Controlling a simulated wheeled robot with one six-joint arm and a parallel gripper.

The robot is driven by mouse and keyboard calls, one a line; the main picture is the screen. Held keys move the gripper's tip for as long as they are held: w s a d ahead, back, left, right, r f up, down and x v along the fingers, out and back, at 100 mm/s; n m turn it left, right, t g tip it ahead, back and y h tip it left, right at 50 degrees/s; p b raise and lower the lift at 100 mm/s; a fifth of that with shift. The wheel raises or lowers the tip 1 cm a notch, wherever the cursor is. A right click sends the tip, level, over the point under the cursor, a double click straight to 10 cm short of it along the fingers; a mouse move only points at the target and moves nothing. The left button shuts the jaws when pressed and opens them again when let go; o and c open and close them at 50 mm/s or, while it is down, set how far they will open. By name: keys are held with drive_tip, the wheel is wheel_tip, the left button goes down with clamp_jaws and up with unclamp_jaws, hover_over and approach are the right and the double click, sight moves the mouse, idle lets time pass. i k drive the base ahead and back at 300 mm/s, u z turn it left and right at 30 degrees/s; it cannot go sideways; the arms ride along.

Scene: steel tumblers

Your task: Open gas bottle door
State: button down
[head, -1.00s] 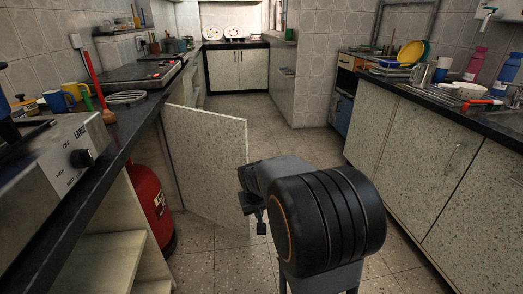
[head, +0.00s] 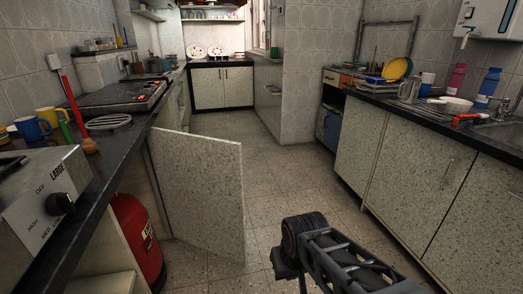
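The gas bottle door (head: 197,190) is a pale speckled panel under the left counter. It stands swung open, out into the aisle. The red gas bottle (head: 137,240) stands in the open space beside it, partly cut off by the counter and cabinet edge. My gripper (head: 287,268) is low in the aisle, to the right of the door's free edge with a visible gap in the picture. My own arm links hide much of it, and I cannot see whether its fingers are open or shut.
The left black counter (head: 100,165) carries a cooker with knobs (head: 45,200), mugs and a red plunger (head: 78,112). Speckled cabinets (head: 405,170) line the right side. The tiled floor (head: 275,175) between them is clear toward the back cabinets (head: 223,88).

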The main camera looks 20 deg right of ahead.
sight(200, 178)
drive_tip(key=z, duration=0.65)
drive_tip(key=i, duration=0.75)
drive_tip(key=u, duration=2.55)
